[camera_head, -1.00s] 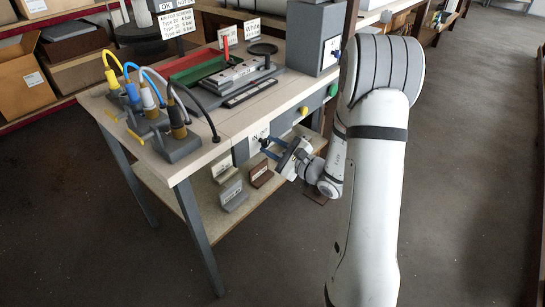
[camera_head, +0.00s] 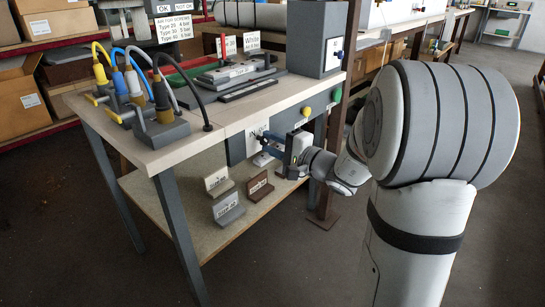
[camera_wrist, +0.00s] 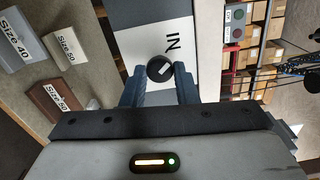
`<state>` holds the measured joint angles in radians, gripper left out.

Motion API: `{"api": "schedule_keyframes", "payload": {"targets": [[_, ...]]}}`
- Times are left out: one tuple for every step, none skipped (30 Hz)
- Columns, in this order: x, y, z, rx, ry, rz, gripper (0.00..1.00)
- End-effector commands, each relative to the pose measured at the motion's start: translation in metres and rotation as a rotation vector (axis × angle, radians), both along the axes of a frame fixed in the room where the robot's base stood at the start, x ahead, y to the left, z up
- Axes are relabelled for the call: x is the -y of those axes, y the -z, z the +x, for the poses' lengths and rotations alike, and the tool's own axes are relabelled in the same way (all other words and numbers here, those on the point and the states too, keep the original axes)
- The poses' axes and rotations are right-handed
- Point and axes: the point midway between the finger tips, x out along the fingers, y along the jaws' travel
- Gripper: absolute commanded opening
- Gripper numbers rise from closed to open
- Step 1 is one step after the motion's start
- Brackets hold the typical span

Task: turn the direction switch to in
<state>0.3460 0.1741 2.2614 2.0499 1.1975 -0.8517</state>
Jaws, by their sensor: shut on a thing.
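The direction switch (camera_wrist: 160,68) is a round black knob with a light bar across it, on a white plate (camera_wrist: 160,43) marked "IN". In the wrist view the bar looks tilted, and I cannot tell exactly which mark it points to. My gripper (camera_wrist: 160,74) has its two blue-grey fingers on either side of the knob and is shut on it. In the head view my gripper (camera_head: 263,138) is at the grey front panel (camera_head: 237,151) under the bench top.
Green (camera_head: 335,94) and yellow (camera_head: 306,111) buttons sit on the bench front to the right. Hoses with coloured connectors (camera_head: 133,84) stand on the bench's left corner. Labelled size blocks (camera_head: 228,207) lie on the shelf below. The floor (camera_head: 300,270) in front is clear.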

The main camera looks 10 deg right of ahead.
Motion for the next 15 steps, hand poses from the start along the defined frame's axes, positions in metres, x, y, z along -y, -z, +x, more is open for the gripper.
{"api": "schedule_keyframes", "payload": {"targets": [[-0.0004, 0.0046, -0.0006, 0.013, -0.001, -0.021, 0.04], [-0.0004, 0.0045, -0.0006, 0.02, -0.001, -0.031, 0.04], [-0.0004, 0.0043, -0.0005, 0.028, -0.001, -0.043, 0.04], [-0.0004, 0.004, -0.0005, 0.034, -0.001, -0.052, 0.04], [-0.0004, 0.0035, -0.0006, 0.04, -0.002, -0.06, 0.04], [-0.0004, 0.0031, -0.0004, 0.047, -0.002, -0.067, 0.04], [-0.0005, 0.0026, -0.0005, 0.051, -0.002, -0.073, 0.04], [-0.0005, 0.0023, -0.0005, 0.054, -0.002, -0.078, 0.04], [-0.0004, 0.0019, -0.0004, 0.058, -0.002, -0.083, 0.04], [-0.0004, 0.0016, -0.0004, 0.06, -0.002, -0.086, 0.04], [-0.0004, 0.0014, -0.0004, 0.062, -0.002, -0.089, 0.04], [-0.0004, 0.0013, -0.0003, 0.064, -0.002, -0.092, 0.04], [-0.0004, 0.0011, -0.0003, 0.065, -0.002, -0.093, 0.04], [-0.0004, 0.001, -0.0003, 0.066, -0.002, -0.094, 0.04], [-0.0004, 0.0008, -0.0003, 0.066, -0.002, -0.096, 0.04]]}}
